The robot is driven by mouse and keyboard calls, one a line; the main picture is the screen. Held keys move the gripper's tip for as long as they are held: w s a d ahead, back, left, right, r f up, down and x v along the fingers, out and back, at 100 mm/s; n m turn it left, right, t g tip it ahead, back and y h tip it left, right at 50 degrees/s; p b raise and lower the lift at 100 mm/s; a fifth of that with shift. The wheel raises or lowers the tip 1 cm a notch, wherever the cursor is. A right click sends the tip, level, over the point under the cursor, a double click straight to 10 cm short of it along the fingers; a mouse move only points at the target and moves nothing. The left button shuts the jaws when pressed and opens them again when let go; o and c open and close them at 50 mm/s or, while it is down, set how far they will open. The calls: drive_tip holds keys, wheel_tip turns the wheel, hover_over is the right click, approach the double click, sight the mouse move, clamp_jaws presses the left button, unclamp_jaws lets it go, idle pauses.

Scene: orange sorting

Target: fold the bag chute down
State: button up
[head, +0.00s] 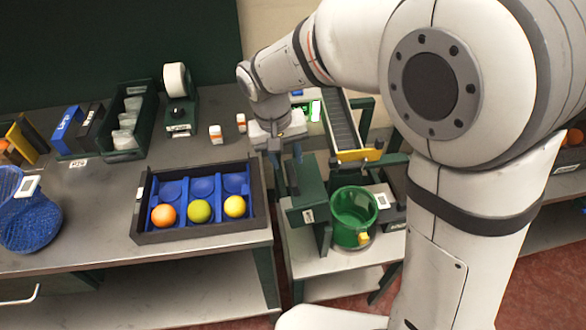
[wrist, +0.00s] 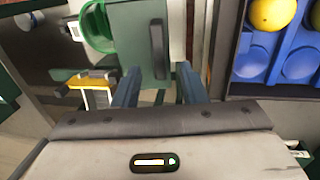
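The bag chute appears to be the green panel (head: 308,188) with a dark bar handle (head: 292,178), beside the orange tray; it looks raised. In the wrist view, the panel (wrist: 130,35) and its upright black handle (wrist: 157,50) lie beyond my fingertips. My gripper (head: 286,155) is above the panel in the head view. In the wrist view, my gripper (wrist: 157,82) is open, with the handle lined up between its two fingers. No contact with the handle is visible. The panel's hinge cannot be made out.
A green bin (head: 354,235) stands right of the panel. A conveyor (head: 340,122) with a yellow end (head: 360,155) is behind it. A dark tray (head: 200,238) with blue cups holds three fruits at left. A blue mesh basket (head: 30,225) stands at far left.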

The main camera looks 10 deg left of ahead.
sight(292, 173)
drive_tip(key=f, duration=0.2)
drive_tip(key=d+f, duration=0.1)
drive_tip(key=f, duration=0.4)
drive_tip(key=shift+w+d, duration=0.15)
drive_tip(key=shift+w, duration=0.05)
drive_tip(key=shift+c, duration=0.4)
drive_tip(key=shift+r, duration=0.1)
clamp_jaws()
